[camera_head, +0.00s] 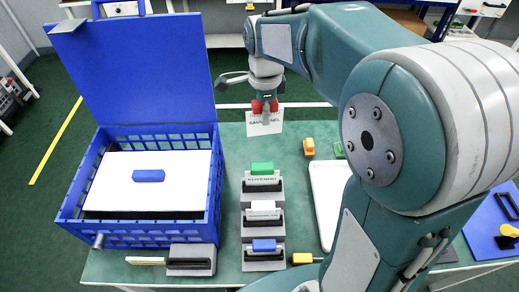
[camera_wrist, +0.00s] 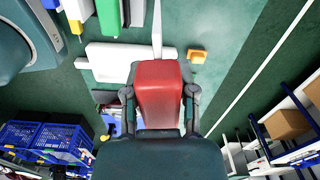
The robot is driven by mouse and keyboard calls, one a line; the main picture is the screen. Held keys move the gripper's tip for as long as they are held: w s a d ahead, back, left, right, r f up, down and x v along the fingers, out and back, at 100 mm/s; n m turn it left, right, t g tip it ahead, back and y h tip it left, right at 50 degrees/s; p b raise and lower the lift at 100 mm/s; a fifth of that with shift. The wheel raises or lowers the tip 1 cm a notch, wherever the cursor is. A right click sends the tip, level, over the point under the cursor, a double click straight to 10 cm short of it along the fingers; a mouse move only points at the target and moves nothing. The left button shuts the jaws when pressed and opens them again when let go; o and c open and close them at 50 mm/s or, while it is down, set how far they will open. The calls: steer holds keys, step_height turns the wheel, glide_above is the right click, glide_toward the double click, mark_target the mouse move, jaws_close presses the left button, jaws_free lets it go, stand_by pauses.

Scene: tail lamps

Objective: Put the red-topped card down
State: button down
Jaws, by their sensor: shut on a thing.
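The red-topped card (camera_head: 265,122) is white with dark lettering and hangs upright below my gripper (camera_head: 264,101), near the table's far edge. Its red top (camera_wrist: 158,92) fills the middle of the wrist view between my two fingers, which are shut on it. The white card shows nearly edge-on beyond it. How far its lower edge is above the table, I cannot tell. A column of grey holders stands on the table nearer than the card: one bears a green-topped card (camera_head: 262,169), one a white card (camera_head: 262,210), one a blue-topped card (camera_head: 264,245).
A blue crate (camera_head: 140,232) with its lid up stands at left, holding a white panel with a blue block. A white tray (camera_head: 322,185) lies right of the holders. Orange (camera_head: 309,147) and yellow (camera_head: 302,258) blocks lie nearby. A grey holder (camera_head: 191,261) stands at front.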

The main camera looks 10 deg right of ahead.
steer(key=shift+s+a+r+m, duration=0.1)
steer(key=shift+s+r+m, duration=0.15)
steer(key=shift+m, duration=0.25)
steer(key=shift+s+f+m, duration=0.15)
steer(key=shift+f+m, duration=0.1)
steer(key=shift+m, duration=0.15)
step_height(320, 180, down, 13)
steer(key=w+f, duration=0.4)
steer(key=w+d+f, duration=0.1)
steer(key=w+f, duration=0.4)
steer(key=w+d+f, duration=0.1)
steer(key=w+f, duration=0.3)
steer(key=w, duration=0.1)
steer(key=shift+f, duration=0.25)
